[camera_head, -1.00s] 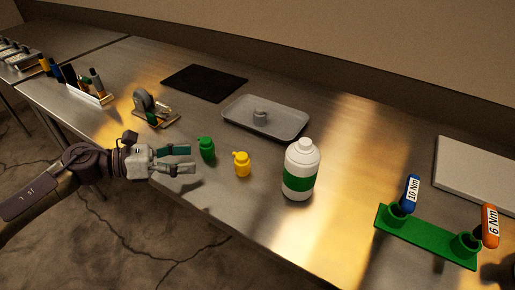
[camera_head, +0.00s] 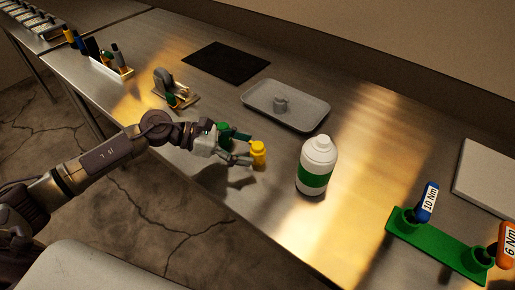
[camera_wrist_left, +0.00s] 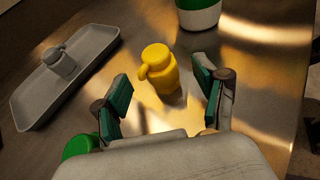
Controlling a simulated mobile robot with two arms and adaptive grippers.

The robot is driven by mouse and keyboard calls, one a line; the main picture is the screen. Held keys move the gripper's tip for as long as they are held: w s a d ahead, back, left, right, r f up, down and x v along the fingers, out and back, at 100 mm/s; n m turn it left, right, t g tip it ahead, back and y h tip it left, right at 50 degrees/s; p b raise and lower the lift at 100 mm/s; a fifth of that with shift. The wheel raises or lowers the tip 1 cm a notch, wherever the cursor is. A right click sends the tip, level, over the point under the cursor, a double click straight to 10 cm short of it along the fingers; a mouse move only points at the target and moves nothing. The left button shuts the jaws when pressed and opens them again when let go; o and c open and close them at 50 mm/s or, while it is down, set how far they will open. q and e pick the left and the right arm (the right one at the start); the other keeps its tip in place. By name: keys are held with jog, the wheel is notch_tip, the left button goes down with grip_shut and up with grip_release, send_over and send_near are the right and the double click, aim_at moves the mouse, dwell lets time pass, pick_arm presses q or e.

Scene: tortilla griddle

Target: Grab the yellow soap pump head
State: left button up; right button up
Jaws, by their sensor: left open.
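The yellow soap pump head (camera_head: 258,154) stands upright on the metal table, left of the white bottle with a green band (camera_head: 316,166). My left gripper (camera_head: 244,147) is open and close to the pump head, low over the table. In the left wrist view the yellow pump head (camera_wrist_left: 158,70) lies ahead between the two green-padded fingers (camera_wrist_left: 164,97), a little beyond their tips, with its spout pointing left. Nothing is held. My right gripper is not clearly visible.
A green pump head (camera_head: 223,130) is partly hidden behind my left gripper. A grey tray (camera_head: 300,118) with a grey pump head (camera_head: 281,104) lies behind. A green holder (camera_head: 432,247) with two torque tools stands at the right.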

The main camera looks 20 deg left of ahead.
aim_at(251, 149)
pick_arm(q)
jog(key=p+x, duration=0.1)
jog(key=x, duration=0.2)
jog(key=shift+w+d+f, duration=0.15)
jog(key=shift+w+d, duration=0.05)
jog(key=shift+d, duration=0.15)
jog(key=shift+c, duration=1)
jog(key=c, duration=0.9)
